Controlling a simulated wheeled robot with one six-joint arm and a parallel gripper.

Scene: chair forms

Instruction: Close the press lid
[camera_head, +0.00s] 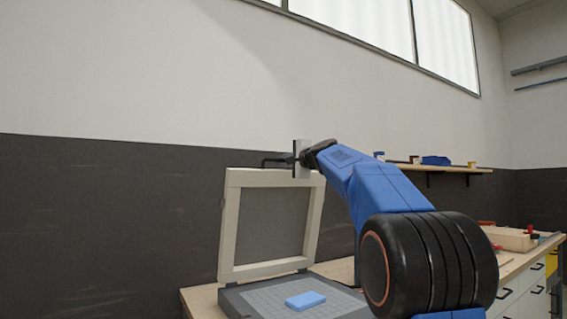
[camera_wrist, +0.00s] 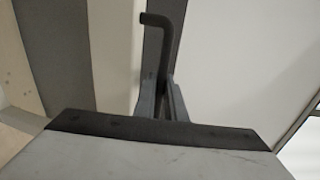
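The press stands on the bench with its lid (camera_head: 231,225) raised steeply. The lid is a pale frame around a grey panel. The press base (camera_head: 240,303) is dark grey with a gridded bed, and a light blue block (camera_head: 305,300) lies flat on it. A black bar handle (camera_head: 274,160) is at the lid's upper edge, and its bent end shows in the wrist view (camera_wrist: 157,20). My gripper (camera_head: 298,158) is at the lid's top edge. In the wrist view, the gripper's fingers (camera_wrist: 163,98) sit close on both sides of the handle, seemingly shut on it.
A wooden bench (camera_head: 203,299) carries the press. To the right, a counter with drawers (camera_head: 525,293) holds a wooden box (camera_head: 508,238). A wall shelf (camera_head: 440,169) with small items is behind my arm.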

